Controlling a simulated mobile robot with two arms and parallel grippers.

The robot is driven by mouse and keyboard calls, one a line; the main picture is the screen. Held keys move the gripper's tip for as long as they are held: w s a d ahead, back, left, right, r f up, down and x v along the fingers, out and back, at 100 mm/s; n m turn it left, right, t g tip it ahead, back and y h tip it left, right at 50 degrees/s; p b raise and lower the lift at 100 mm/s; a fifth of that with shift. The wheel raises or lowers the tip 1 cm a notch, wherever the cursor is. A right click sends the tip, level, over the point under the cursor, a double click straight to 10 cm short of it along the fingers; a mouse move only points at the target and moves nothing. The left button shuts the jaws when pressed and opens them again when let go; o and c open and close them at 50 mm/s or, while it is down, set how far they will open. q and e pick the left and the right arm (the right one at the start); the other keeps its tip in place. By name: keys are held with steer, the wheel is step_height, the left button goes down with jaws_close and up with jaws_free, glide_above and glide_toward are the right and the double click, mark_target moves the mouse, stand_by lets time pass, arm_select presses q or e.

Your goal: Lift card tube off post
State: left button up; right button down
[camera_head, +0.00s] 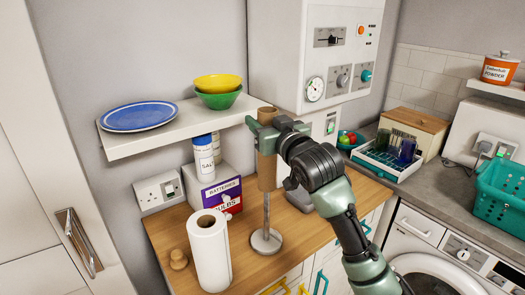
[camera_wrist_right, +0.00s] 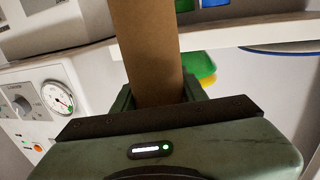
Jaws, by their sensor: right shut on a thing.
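The brown card tube (camera_head: 266,172) is upright above the wooden worktop, and my right gripper (camera_head: 262,131) is shut around its upper part. In the right wrist view the tube (camera_wrist_right: 148,45) stands between the jaws of my right gripper (camera_wrist_right: 158,98). The thin metal post (camera_head: 266,212) rises from a round grey base (camera_head: 266,240) on the worktop. The tube's lower end is well above the base, with bare post below it. The post's top is hidden, seemingly inside the tube. My left gripper is not in view.
A white shelf (camera_head: 172,132) with a blue plate (camera_head: 140,116) and bowls (camera_head: 218,90) is close left of the tube. A white wall unit (camera_head: 325,50) is behind.

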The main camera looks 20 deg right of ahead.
step_height(320, 180, up, 7)
steer(key=n+g+y+p, duration=0.2)
steer(key=n+y+p, duration=0.2)
steer(key=y, duration=0.2)
steer(key=shift+s+a, duration=0.15)
steer(key=shift+a, duration=0.3)
steer(key=shift+f, duration=0.1)
